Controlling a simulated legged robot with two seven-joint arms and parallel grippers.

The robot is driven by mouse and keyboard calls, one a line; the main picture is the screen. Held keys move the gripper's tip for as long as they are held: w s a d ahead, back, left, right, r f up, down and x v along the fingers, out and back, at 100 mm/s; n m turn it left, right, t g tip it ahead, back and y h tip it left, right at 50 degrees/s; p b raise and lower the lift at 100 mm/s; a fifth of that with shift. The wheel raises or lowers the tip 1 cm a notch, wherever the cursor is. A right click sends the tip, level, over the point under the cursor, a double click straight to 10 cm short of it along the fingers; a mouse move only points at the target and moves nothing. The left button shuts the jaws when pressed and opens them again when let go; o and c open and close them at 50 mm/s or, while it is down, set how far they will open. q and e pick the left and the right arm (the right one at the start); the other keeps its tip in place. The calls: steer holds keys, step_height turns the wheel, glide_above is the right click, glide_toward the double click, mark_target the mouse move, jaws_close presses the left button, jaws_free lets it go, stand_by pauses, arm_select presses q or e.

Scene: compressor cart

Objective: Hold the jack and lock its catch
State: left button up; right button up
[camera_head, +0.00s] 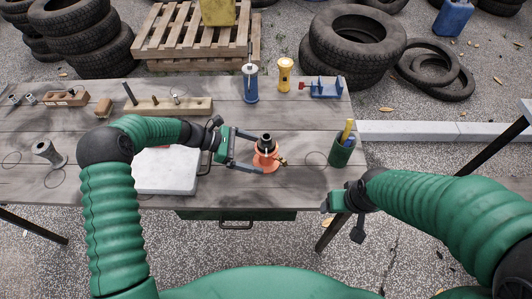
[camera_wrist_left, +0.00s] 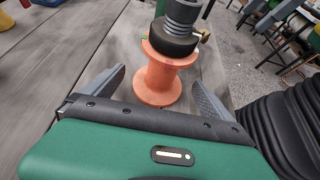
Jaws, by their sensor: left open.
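The jack (camera_head: 265,155) stands upright near the front of the wooden table. It has an orange spool-shaped body and a dark ribbed top. In the left wrist view the orange body (camera_wrist_left: 160,78) stands ahead, its waist around the level of the fingertips. A small brass piece (camera_head: 282,160) sticks out at its right side; whether this is the catch I cannot tell. My left gripper (camera_head: 254,152) is open and comes from the left, its fingers pointing at the jack, one to each side, with gaps showing. My right gripper (camera_head: 340,203) is off the table's front right; its jaw state is unclear.
A green cup (camera_head: 342,151) with yellow tools stands right of the jack. A white slab (camera_head: 166,174) lies under my left arm. A blue canister (camera_head: 250,84), a yellow flashlight (camera_head: 284,75) and a blue vise (camera_head: 325,88) stand behind. Bare wood surrounds the jack.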

arm_select(q)
steer(key=shift+x, duration=1.5)
steer(key=shift+r, duration=0.1)
steer(key=c, duration=1.7)
